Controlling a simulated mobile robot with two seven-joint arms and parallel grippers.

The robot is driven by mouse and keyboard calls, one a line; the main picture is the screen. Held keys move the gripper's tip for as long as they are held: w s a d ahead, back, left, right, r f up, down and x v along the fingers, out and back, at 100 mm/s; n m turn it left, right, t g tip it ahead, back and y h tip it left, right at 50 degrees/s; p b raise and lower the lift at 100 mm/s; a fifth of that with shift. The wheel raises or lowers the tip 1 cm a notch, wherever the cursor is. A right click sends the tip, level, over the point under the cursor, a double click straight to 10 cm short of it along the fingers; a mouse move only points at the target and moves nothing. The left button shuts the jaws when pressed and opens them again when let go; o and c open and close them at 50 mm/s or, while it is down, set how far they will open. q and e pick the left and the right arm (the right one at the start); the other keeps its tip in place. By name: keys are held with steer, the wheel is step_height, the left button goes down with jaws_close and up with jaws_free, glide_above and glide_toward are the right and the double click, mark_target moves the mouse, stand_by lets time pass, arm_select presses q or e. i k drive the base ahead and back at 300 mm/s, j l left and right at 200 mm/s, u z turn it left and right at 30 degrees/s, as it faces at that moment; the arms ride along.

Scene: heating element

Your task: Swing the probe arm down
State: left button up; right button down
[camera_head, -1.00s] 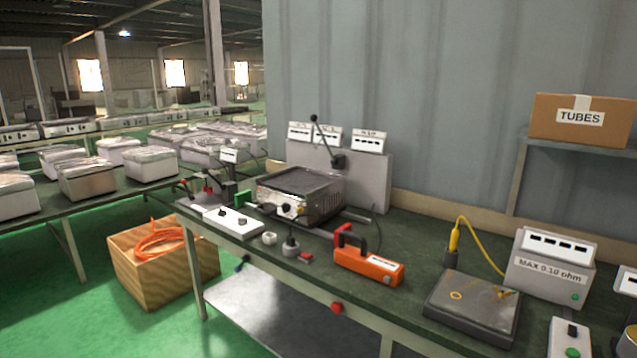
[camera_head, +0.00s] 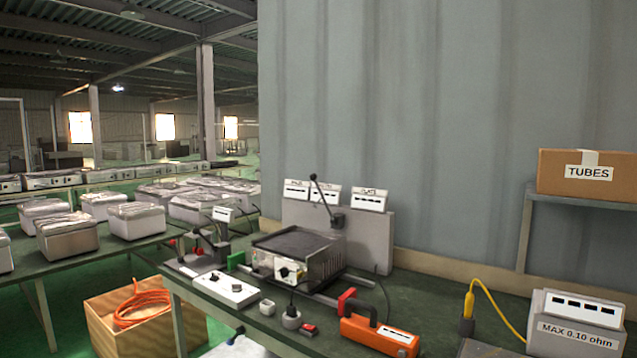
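The probe arm (camera_head: 322,196) is a thin dark lever with a black ball at its top end. It stands raised and tilted in front of the grey upright panel (camera_head: 373,241), its lower end at a dark pivot block (camera_head: 337,220). Below it sits a metal appliance (camera_head: 297,258) with a dark ribbed top and a knob on its front. The arm is clear of the appliance's top. Neither of my grippers shows in the head view.
A "MAX 0.10 ohm" meter (camera_head: 575,322) stands at right. A wooden crate with orange cable (camera_head: 95,316) is on the floor at left.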

mark_target(313, 177)
steer(key=i+j, duration=0.6)
steer(key=j, duration=0.25)
steer(key=i+j+z, duration=0.1)
steer(key=i+j, duration=0.5)
steer(key=j, duration=0.25)
